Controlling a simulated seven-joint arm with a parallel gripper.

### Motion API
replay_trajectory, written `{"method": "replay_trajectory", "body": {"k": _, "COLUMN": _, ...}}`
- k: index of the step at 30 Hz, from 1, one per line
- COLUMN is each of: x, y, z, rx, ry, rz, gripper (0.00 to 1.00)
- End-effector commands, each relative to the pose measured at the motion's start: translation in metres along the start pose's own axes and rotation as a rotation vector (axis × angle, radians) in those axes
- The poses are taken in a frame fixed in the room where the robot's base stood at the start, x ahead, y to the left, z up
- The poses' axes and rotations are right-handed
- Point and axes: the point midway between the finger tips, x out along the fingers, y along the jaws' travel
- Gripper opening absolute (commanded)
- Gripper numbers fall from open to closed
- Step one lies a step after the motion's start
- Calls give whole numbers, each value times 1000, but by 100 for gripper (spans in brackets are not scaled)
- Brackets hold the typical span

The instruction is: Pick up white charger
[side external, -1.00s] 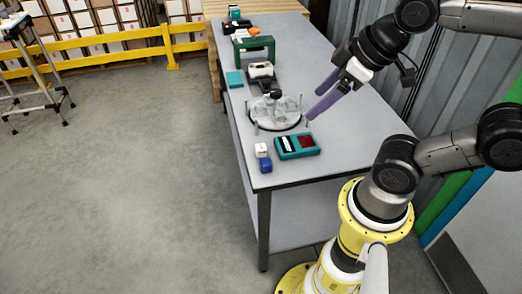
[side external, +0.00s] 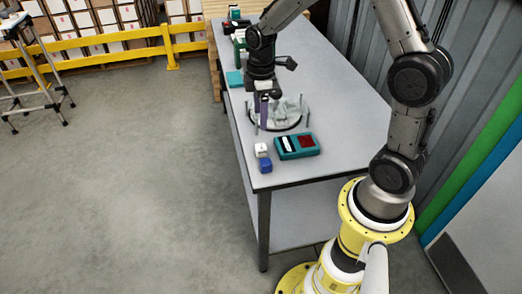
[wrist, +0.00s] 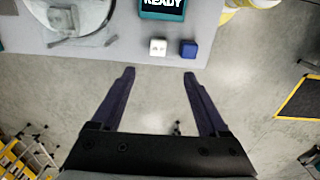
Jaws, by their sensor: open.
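The white charger (side external: 261,150) is a small white cube near the table's left front edge, beside a blue cube. It also shows in the wrist view (wrist: 158,47), with small dark marks on its face. My gripper (side external: 262,122) is open and empty, its purple fingers pointing down, behind the charger in the side view. In the wrist view my gripper (wrist: 160,75) has its two fingers spread apart, and the charger shows just beyond the fingertips, between their lines. No finger visibly touches it.
The blue cube (side external: 265,165) sits close to the charger. A teal device (side external: 297,146) with a red panel lies to the right. A round dark-rimmed tray (side external: 290,124) holding a crumpled clear bag is close behind my fingers. The table's right side is clear.

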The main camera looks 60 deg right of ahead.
Motion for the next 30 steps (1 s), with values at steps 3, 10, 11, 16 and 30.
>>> {"method": "replay_trajectory", "body": {"k": 3, "x": 12, "y": 0, "z": 4, "rx": 10, "ry": -9, "rz": -14, "gripper": 78}}
{"method": "replay_trajectory", "body": {"k": 10, "x": 52, "y": -1, "z": 4, "rx": 11, "ry": -10, "rz": -16, "gripper": 78}}
{"method": "replay_trajectory", "body": {"k": 11, "x": 58, "y": -1, "z": 4, "rx": 11, "ry": -9, "rz": -15, "gripper": 78}}
{"method": "replay_trajectory", "body": {"k": 16, "x": 82, "y": 0, "z": 4, "rx": 11, "ry": -8, "rz": -13, "gripper": 78}}
{"method": "replay_trajectory", "body": {"k": 30, "x": 130, "y": 4, "z": 0, "rx": 11, "ry": -8, "rz": -12, "gripper": 78}}
